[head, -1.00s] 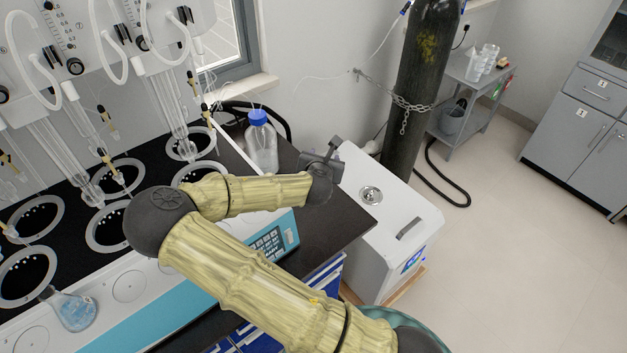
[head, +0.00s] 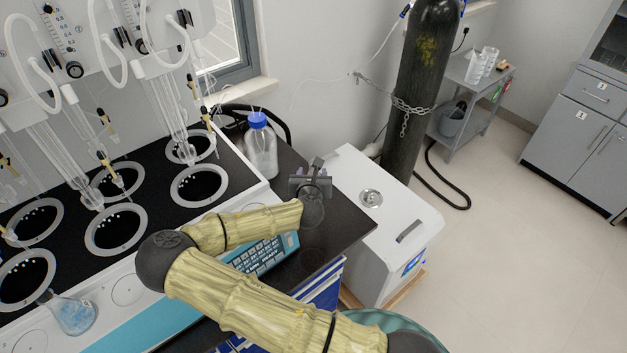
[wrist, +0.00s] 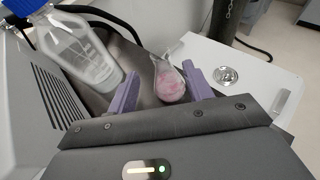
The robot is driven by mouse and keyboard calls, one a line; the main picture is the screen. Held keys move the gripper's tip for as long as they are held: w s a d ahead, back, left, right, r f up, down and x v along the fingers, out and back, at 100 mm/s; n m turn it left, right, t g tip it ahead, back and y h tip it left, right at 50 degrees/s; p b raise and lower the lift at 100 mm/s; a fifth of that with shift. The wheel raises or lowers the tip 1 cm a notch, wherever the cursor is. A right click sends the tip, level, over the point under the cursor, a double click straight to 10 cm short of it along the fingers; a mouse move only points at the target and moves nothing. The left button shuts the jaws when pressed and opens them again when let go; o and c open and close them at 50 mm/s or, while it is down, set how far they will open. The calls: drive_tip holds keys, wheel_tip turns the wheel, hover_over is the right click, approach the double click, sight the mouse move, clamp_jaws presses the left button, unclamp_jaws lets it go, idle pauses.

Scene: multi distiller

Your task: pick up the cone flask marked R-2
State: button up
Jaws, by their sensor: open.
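A cone flask with pink contents (wrist: 170,84) stands on the dark bench top in the wrist view, its neck pointing away from me. My gripper (wrist: 160,73) is open, with one purple finger on each side of the flask. The flask looks nearer the right finger; I cannot tell whether they touch. In the head view my gripper (head: 311,182) is over the dark bench right of the distiller and hides the pink flask. Another cone flask with blue contents (head: 73,315) stands at the distiller's front left. No R-2 mark is readable on either flask.
A blue-capped bottle (head: 262,148) stands behind my gripper, and left of it in the wrist view (wrist: 82,50). The distiller (head: 140,275) lies to the left. A white box unit (head: 385,225) and a chained gas cylinder (head: 420,85) are to the right.

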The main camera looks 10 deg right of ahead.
drive_tip(key=shift+w+d+f, duration=0.2)
drive_tip(key=shift+w+f, duration=0.4)
drive_tip(key=shift+w, duration=0.15)
drive_tip(key=shift+p+x, duration=0.65)
drive_tip(key=shift+x, duration=2.3)
clamp_jaws()
